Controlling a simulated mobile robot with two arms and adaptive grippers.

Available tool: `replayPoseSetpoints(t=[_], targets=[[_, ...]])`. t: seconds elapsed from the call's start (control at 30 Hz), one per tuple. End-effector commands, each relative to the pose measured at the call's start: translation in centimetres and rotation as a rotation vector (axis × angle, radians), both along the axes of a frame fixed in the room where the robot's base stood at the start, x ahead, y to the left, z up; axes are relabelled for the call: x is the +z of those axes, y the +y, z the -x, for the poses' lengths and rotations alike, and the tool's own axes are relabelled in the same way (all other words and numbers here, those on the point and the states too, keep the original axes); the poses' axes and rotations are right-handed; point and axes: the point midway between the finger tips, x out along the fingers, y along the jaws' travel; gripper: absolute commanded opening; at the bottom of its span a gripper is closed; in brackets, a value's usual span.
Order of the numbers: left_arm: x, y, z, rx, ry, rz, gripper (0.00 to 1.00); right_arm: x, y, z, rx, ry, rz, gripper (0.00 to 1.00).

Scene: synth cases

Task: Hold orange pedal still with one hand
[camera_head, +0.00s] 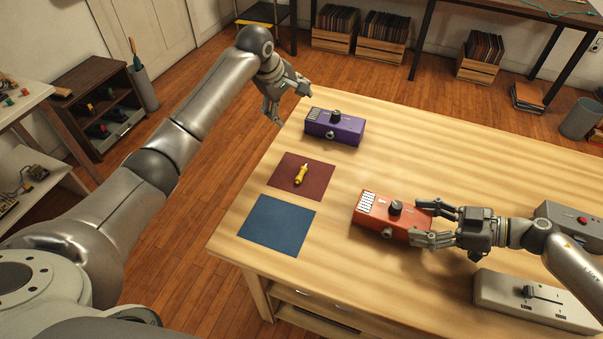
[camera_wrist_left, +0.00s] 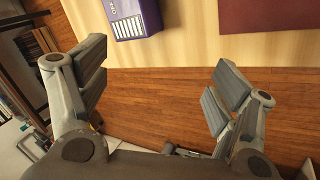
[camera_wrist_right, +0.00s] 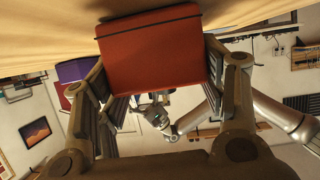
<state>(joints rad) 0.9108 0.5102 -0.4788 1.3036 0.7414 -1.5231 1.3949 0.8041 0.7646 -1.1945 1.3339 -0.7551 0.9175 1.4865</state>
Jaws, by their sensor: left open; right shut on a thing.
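The orange pedal (camera_head: 376,222) sits on the wooden table, with a black knob on top and a white label at its left end. My right gripper (camera_head: 425,224) is shut on its right end, with one finger on each long side. In the right wrist view the orange pedal (camera_wrist_right: 152,55) fills the space between the fingers (camera_wrist_right: 158,92). My left gripper (camera_head: 286,107) is open and empty, off the table's far left edge near the purple pedal (camera_head: 346,128). In the left wrist view the left fingers (camera_wrist_left: 160,88) are wide apart, with floor between them.
A yellow-handled tool (camera_head: 300,174) lies on the maroon mat (camera_head: 284,184). A blue mat (camera_head: 276,225) lies nearer. A grey box with a red button (camera_head: 575,226) and a pale box with a slider (camera_head: 530,303) stand at right. The table's far middle is clear.

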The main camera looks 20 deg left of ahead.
Motion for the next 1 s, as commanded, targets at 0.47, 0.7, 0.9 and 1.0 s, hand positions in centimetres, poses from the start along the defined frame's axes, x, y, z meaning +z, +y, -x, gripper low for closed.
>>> replayPoseSetpoints(t=[0.47,0.7,0.9,1.0], targets=[[-0.3,-6.5,8.4,0.403,0.434,0.006,0.84,0.0,0.0,0.0,0.0,0.0,-0.001,0.35],[-2.1,-6.7,9.4,0.454,0.471,-0.013,0.84,0.0,0.0,0.0,0.0,0.0,-0.001,0.35],[-5.6,-6.8,9.3,0.453,0.469,-0.011,0.84,0.0,0.0,0.0,0.0,0.0,-0.001,0.35],[-6.6,-6.8,9.2,0.452,0.468,-0.01,0.84,0.0,0.0,0.0,0.0,0.0,-0.001,0.35]])
